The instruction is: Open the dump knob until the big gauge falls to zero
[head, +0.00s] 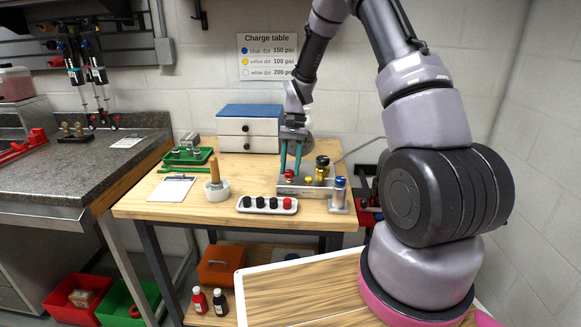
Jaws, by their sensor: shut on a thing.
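A metal manifold block (300,190) sits near the right end of the wooden bench. It carries a red knob (289,175), which looks like the dump knob, a small yellow knob (308,182) and a brass fitting with a black top (322,168). My gripper (290,170) points down from above with its teal fingers around the red knob, shut on it. No gauge face can be read; a grey rounded shape behind my gripper is mostly hidden, and I cannot tell whether it is the big gauge.
A blue-topped canister (339,190) stands right of the block. A white tray of black and red caps (267,205) lies in front. A mortar with pestle (217,188), clipboard (172,188), green tray (187,156) and drawer box (249,130) stand left and behind. A charge table sign (268,57) hangs above.

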